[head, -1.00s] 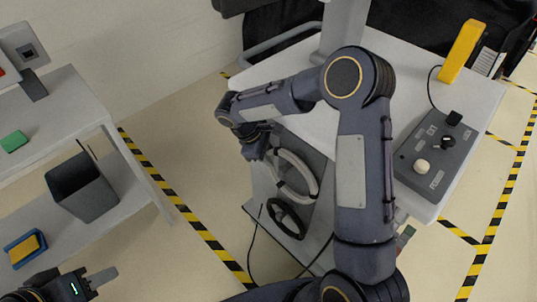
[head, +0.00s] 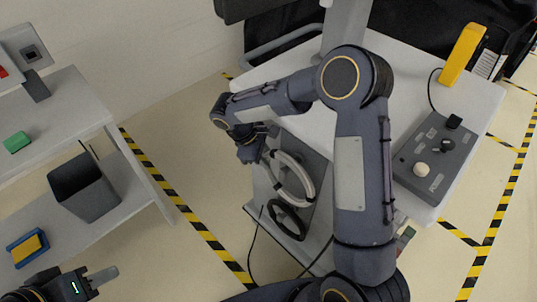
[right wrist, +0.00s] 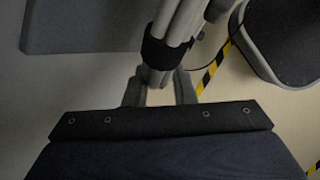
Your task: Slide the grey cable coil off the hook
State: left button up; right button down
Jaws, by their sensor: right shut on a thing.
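The grey cable coil (head: 305,175) is a pale ring at the near side of the white cart, in front of a dark panel. My right gripper (head: 262,152) is shut on its upper left part. In the right wrist view, the coil (right wrist: 174,28) shows as a bundle of pale strands with a black strap (right wrist: 163,54), between the fingers (right wrist: 160,92). The hook cannot be made out, so I cannot tell whether the coil still touches it. My left gripper (head: 103,277) is at the lower left, away from the coil; its finger gap is not clear.
A black ring (head: 276,228) hangs just below the coil. The white cart top (head: 290,70) carries a grey control box (head: 436,160) and a yellow object (head: 462,54). A shelf with a dark bin (head: 84,188) stands at left. Floor between is clear.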

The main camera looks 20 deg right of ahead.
jog(key=s+a, duration=0.3)
jog(key=a, duration=0.4)
jog(key=shift+a, duration=0.35)
dwell(0.5)
jog(key=shift+s, duration=0.1)
